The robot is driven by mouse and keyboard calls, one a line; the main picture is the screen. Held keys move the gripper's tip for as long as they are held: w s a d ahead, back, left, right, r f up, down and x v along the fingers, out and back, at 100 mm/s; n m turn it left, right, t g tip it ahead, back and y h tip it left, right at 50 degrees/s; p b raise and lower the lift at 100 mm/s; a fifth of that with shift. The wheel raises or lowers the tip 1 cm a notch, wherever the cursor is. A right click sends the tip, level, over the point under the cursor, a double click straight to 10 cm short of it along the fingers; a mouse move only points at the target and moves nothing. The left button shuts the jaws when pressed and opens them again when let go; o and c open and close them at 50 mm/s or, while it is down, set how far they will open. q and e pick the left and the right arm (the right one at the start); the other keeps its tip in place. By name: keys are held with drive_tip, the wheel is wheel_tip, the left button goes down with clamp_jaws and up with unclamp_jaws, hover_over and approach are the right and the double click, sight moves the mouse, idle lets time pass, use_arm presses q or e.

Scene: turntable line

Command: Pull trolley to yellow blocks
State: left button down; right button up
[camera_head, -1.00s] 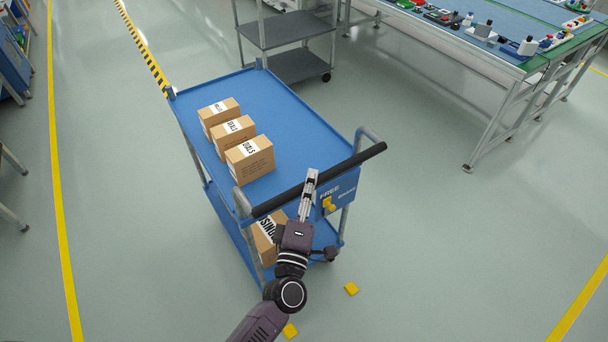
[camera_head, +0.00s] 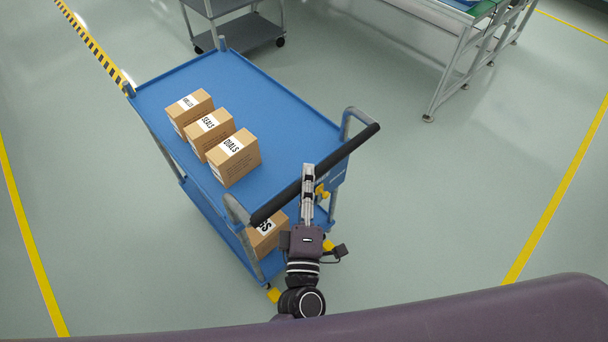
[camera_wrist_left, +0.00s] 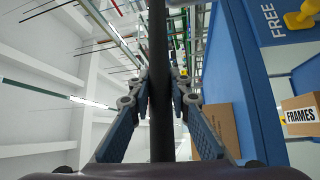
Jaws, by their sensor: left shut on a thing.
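The blue trolley (camera_head: 270,108) stands in the middle of the head view, its black push bar (camera_head: 345,158) towards me. My left gripper (camera_head: 308,182) is shut on the push bar. In the left wrist view the bar (camera_wrist_left: 160,90) runs between both fingers. One yellow block (camera_head: 273,295) is on the floor by the trolley's near left corner. The other yellow block (camera_head: 328,245) is by the near right corner, partly hidden by my arm and a caster. My right gripper is out of view.
Cartons (camera_head: 233,158) stand in a row on the trolley's top, and another carton (camera_head: 265,236) is on its lower shelf. A grey cart (camera_head: 235,30) is behind it. A line table (camera_head: 450,25) is at the upper right. Open floor lies on both sides.

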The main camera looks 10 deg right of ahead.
use_arm(q)
drive_tip(key=shift+s+d+f, duration=0.15)
drive_tip(key=c, duration=1.8)
unclamp_jaws()
drive_tip(key=shift+o, duration=0.2)
drive_tip(key=v, duration=1.2)
drive_tip(key=shift+s, duration=0.1)
wheel_tip(320, 180, down, 17)
drive_tip(key=m+g+h, duration=0.3)
drive_tip(key=m+g, duration=0.2)
drive_tip(key=m, duration=0.3)
drive_tip(key=s+a+f+m+g+y, duration=0.1)
drive_tip(key=s+a+f+m+g, duration=0.2)
drive_tip(key=f, duration=0.6)
drive_tip(key=s+a+f+m+g, duration=0.25)
drive_tip(key=a+f, duration=0.25)
drive_tip(key=f, duration=0.3)
drive_tip(key=s+a+f+m+g+y, duration=0.1)
drive_tip(key=s+a+f+g, duration=0.3)
drive_tip(key=s+a+f, duration=0.4)
drive_tip(key=s+a+f+m+g+y, duration=0.2)
drive_tip(key=s+a+f+g+y, duration=0.2)
drive_tip(key=s+a+f, duration=0.5)
drive_tip(key=s+a, duration=0.2)
drive_tip(key=s, duration=0.2)
drive_tip(key=shift+s+a, duration=0.2)
drive_tip(key=shift+a, duration=0.2)
